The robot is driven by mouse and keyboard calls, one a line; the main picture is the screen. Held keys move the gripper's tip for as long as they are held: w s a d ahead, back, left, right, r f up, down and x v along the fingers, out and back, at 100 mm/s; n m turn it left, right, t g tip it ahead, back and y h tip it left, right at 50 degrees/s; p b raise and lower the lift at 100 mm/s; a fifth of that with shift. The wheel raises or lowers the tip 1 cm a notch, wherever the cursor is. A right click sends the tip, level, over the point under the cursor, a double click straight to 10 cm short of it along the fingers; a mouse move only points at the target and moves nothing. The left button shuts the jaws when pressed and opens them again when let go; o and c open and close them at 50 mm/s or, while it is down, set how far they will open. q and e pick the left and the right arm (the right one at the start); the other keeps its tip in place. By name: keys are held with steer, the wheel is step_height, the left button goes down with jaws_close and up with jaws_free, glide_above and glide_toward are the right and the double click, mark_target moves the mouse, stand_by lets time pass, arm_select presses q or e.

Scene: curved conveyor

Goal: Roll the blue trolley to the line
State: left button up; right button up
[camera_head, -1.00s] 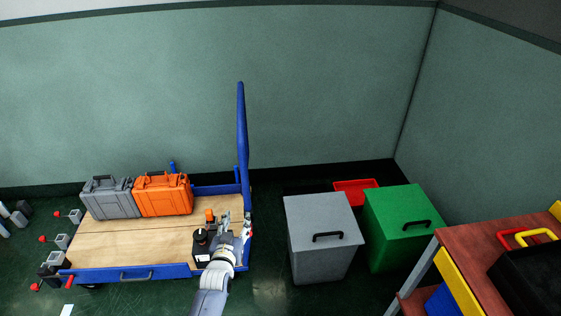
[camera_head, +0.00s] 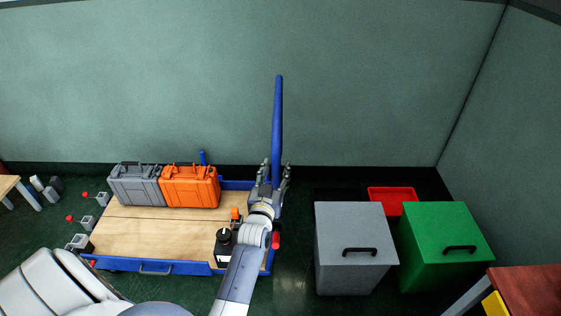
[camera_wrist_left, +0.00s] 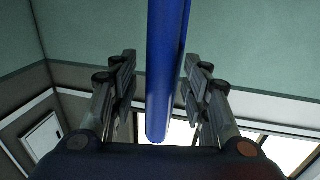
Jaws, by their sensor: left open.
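The blue trolley (camera_head: 140,225) stands by the back wall, with a wooden deck, blue frame and a tall blue handle (camera_head: 278,115) at its right end. My left gripper (camera_head: 275,175) is at the handle above the deck's right end, open, with a finger on either side of the bar. In the left wrist view, the blue bar (camera_wrist_left: 165,70) runs between the two open fingers (camera_wrist_left: 160,88), with gaps on both sides. My right gripper is not in view. No floor line is visible now.
A grey bin (camera_head: 345,225), a green bin (camera_head: 443,230) and a red tray (camera_head: 390,200) are to the right. Small posts (camera_head: 88,220) stand at left.

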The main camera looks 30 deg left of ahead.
arm_select(q)
steer(key=shift+w+a, duration=0.15)
steer(key=shift+w, duration=0.2)
steer(key=shift+s+r, duration=0.1)
steer(key=shift+s, duration=0.05)
steer(key=shift+s+r, duration=0.1)
jaws_close()
steer(key=shift+s+a, duration=0.2)
steer(key=shift+a, duration=0.05)
steer(key=s+a+p, duration=0.1)
steer(key=s+a, duration=0.6)
steer(key=a, duration=0.5)
steer(key=s+a+p, duration=0.1)
steer(key=s+a, duration=0.7)
steer(key=a, duration=0.5)
steer(key=shift+s, duration=0.15)
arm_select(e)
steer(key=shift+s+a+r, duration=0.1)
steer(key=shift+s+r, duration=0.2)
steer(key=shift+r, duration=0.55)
arm_select(q)
steer(key=shift+a+r, duration=0.1)
steer(key=shift+a, duration=0.05)
